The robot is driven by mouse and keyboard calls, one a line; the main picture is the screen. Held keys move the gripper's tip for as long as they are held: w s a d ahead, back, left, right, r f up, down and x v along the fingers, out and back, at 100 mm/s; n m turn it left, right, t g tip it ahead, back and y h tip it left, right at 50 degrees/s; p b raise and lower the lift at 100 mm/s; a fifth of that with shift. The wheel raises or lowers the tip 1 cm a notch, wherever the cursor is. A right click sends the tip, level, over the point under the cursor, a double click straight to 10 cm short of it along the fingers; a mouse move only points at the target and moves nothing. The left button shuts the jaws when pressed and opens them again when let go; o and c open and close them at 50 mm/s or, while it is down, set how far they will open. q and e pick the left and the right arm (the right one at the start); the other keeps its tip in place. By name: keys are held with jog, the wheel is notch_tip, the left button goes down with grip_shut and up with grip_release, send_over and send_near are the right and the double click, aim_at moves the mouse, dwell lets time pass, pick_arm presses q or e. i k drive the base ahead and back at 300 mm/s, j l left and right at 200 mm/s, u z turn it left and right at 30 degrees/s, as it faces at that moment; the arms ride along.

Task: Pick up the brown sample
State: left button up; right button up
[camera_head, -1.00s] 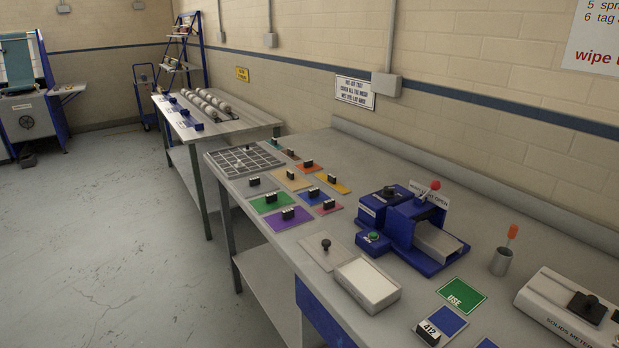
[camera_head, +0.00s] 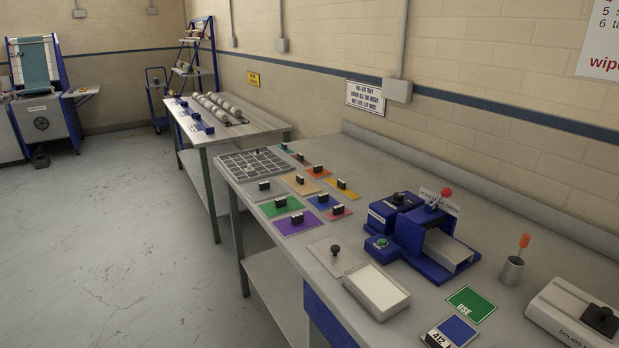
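Several flat coloured samples with black clip handles lie on the grey bench. A tan, light-brown sample (camera_head: 294,180) lies among them, and a small darker brownish one (camera_head: 307,162) lies farther back near the mesh tray. Which of these two is the brown sample I cannot tell for certain. Around them are orange (camera_head: 324,173), yellow (camera_head: 350,194), green (camera_head: 270,209), blue (camera_head: 315,203), pink (camera_head: 345,214) and purple (camera_head: 284,228) samples. Neither of my grippers is in view.
A grid mesh tray (camera_head: 255,163) lies at the bench's far end. A blue press (camera_head: 425,240), a white tray (camera_head: 378,290), a green USE card (camera_head: 471,305) and a cup (camera_head: 511,271) stand nearer. Open floor (camera_head: 110,240) lies left of the bench.

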aim_at(299, 157)
jog(key=u, duration=0.95)
jog(key=i+j+u, duration=0.1)
jog(key=i+u, duration=0.35)
jog(key=i, duration=3.65)
jog(key=i+z, duration=0.2)
jog(key=z, duration=0.25)
jog(key=i+j+z, duration=0.1)
jog(key=z, duration=0.4)
jog(key=i+j+z, duration=0.15)
jog(key=z, duration=0.3)
jog(key=i+j+z, duration=0.15)
jog(key=z, duration=0.3)
jog(key=j, duration=0.1)
